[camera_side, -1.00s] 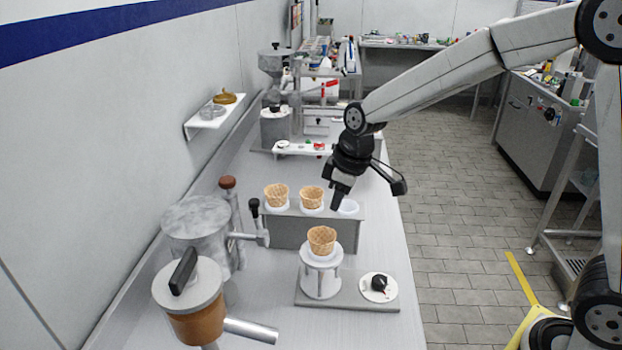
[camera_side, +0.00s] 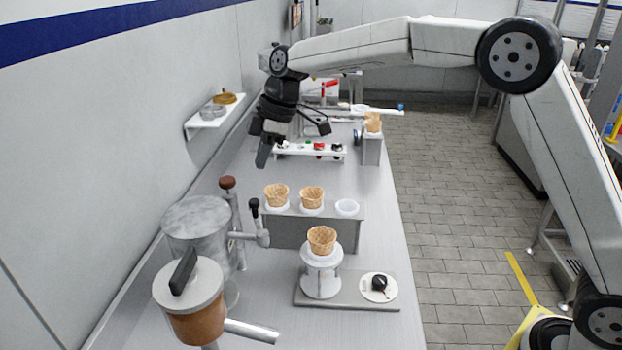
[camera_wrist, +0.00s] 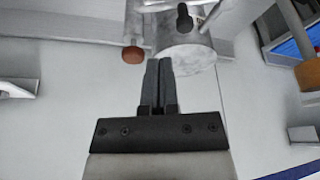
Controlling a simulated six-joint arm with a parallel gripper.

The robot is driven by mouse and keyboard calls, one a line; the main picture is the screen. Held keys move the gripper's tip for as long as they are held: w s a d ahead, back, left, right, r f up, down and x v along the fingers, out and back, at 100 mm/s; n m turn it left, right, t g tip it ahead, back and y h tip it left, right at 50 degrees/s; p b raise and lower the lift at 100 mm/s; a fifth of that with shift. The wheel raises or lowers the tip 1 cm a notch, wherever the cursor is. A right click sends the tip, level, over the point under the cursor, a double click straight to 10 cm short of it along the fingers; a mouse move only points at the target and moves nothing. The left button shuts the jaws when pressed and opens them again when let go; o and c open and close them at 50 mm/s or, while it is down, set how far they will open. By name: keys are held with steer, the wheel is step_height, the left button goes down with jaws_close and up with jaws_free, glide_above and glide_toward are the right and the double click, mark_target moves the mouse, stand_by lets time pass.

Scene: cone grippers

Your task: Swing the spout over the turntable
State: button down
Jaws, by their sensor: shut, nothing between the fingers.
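A grey marbled tank (camera_side: 195,220) stands on the counter at the left, with a short pipe spout (camera_side: 262,238) and a black-knobbed lever (camera_side: 254,207) at its right. The spout points right, clear of the round white turntable (camera_side: 322,284), which holds a waffle cone (camera_side: 322,239). A black crank knob (camera_side: 379,284) sits on a white disc on the same base. My gripper (camera_side: 263,158) is shut and empty, in the air behind and above the tank. In the wrist view its fingers (camera_wrist: 159,65) point toward the tank (camera_wrist: 187,50) and its brown knob (camera_wrist: 133,55).
A rack (camera_side: 313,232) with two cones and an empty white ring stands behind the turntable. A caramel-coloured vessel (camera_side: 197,328) with a metal pipe stands in front of the tank. A wall shelf (camera_side: 208,122) is left of my gripper. Counter between shelf and rack is clear.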

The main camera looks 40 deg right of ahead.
steer(key=shift+w+a+r, duration=0.15)
steer(key=shift+a+r, duration=0.05)
steer(key=shift+f, duration=0.1)
steer(key=x, duration=0.9)
steer(key=shift+f, duration=0.4)
steer(key=shift+d+m, duration=0.4)
steer(key=shift+m, duration=0.2)
stand_by(0.7)
steer(key=s+d+m+t+h, duration=0.2)
steer(key=s+d+m+h, duration=0.2)
steer(key=s+m, duration=0.6)
steer(key=shift+s+d+m+t, duration=0.3)
steer(key=shift+d+m, duration=0.6)
steer(key=shift+m, duration=0.5)
steer(key=shift+s+r, duration=0.1)
stand_by(0.5)
